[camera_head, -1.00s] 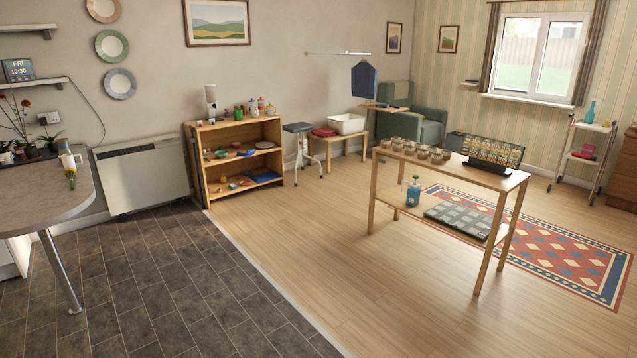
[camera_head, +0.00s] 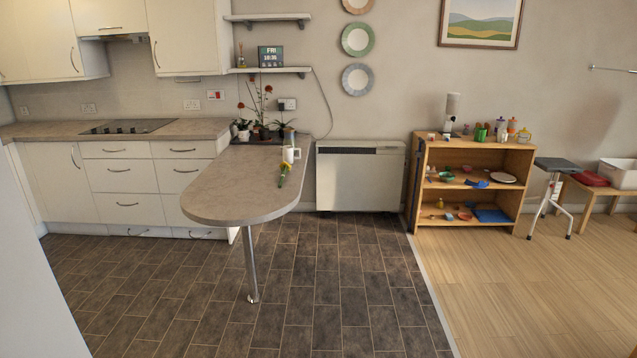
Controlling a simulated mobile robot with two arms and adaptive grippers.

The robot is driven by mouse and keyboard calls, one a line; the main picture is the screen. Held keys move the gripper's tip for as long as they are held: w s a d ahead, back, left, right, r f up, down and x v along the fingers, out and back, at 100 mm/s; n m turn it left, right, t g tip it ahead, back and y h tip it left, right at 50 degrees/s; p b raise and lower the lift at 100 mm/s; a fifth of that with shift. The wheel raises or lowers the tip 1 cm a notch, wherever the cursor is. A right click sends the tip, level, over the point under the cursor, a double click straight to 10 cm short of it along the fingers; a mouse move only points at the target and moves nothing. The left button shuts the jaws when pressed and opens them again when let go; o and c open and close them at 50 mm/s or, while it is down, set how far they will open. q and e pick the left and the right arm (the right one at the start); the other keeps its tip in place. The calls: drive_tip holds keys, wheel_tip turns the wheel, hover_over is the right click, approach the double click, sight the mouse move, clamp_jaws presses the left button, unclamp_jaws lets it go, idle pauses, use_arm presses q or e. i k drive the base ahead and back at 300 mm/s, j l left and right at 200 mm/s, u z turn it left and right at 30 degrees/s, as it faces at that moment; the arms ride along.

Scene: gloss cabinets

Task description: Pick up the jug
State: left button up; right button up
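I cannot tell for sure which thing is the jug. A small white upright vessel (camera_head: 288,154), possibly the jug, stands on the rounded peninsula counter (camera_head: 235,190) near its right edge. A yellow and green item (camera_head: 284,172) lies just in front of it. A tall white object (camera_head: 451,112) stands on top of the wooden shelf unit (camera_head: 425,185); its kind is unclear at this distance. Neither of my grippers shows in the head view.
Dark tiled floor (camera_head: 320,290) is clear in front of the peninsula, whose metal leg (camera_head: 251,265) stands at its near end. A white heater (camera_head: 358,178) is against the wall. A stool (camera_head: 555,180) stands at the right. A pale upright panel (camera_head: 35,270) fills the lower left.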

sight(288, 157)
drive_tip(key=i+z, duration=0.1)
drive_tip(key=i, duration=0.45)
drive_tip(key=i+z, duration=0.1)
drive_tip(key=i, duration=0.45)
drive_tip(key=i+j+z, duration=0.1)
drive_tip(key=i, duration=0.4)
drive_tip(key=i+j+z, duration=0.1)
drive_tip(key=i, duration=0.45)
drive_tip(key=j, duration=0.1)
